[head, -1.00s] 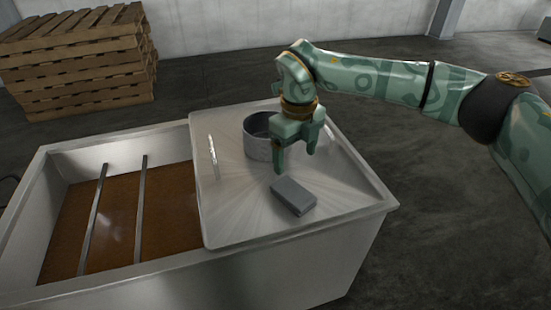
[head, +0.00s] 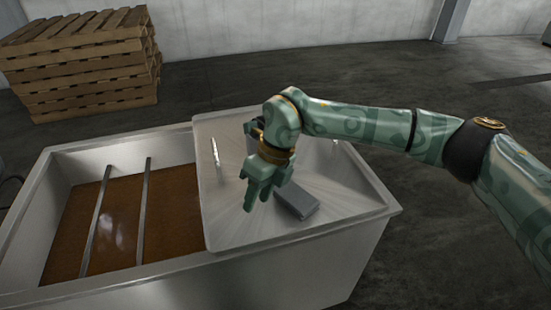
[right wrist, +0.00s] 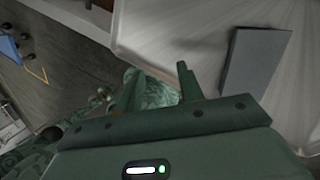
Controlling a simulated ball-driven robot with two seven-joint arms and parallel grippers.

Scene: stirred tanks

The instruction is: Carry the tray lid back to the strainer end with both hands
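The pale metal tray lid (head: 225,220) lies flat over the right end of the tank (head: 290,275). A slim bright handle (head: 215,152) stands near its left edge, and another small bright upright piece (head: 335,146) shows near its right edge. My right gripper (head: 257,198) is over the lid, pointing down, with its fingers apart and nothing between them. It is between the left handle and a grey block. The lid also shows in the right wrist view (right wrist: 200,30). My left gripper is in neither view. I cannot tell which part is the strainer.
The grey block (head: 297,200) rests on the lid and also shows in the right wrist view (right wrist: 255,62). A dark round pot (head: 251,127) is mostly hidden behind my wrist. Brown liquid (head: 120,230) fills the open left part, crossed by two bars (head: 143,210). Pallets (head: 80,65) stand behind.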

